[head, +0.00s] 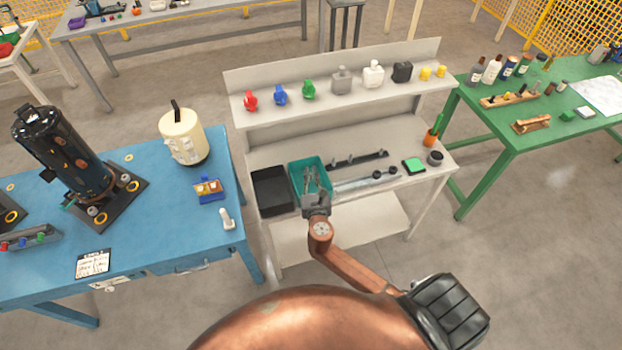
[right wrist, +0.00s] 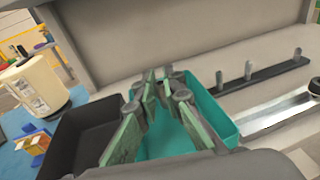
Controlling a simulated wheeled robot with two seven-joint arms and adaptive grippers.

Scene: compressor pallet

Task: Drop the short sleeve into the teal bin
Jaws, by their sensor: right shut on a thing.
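The teal bin (head: 296,177) stands on the grey workbench, between a black bin and a dark peg rack. Its inside also shows in the right wrist view (right wrist: 215,118). My right gripper (head: 312,176) is over the teal bin, fingers pointing down toward its inside. In the right wrist view its green-grey fingers (right wrist: 168,92) converge and are shut on a small grey piece, taken as the short sleeve, which the fingertips mostly hide. I cannot tell whether it touches the bin floor. My left gripper is not in view.
A black bin (head: 271,190) adjoins on the left. The peg rack (head: 357,161) with several upright pegs and a metal rod (head: 365,180) lie on the right. A shelf (head: 330,97) with coloured items rises behind. A blue table (head: 150,225) stands left.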

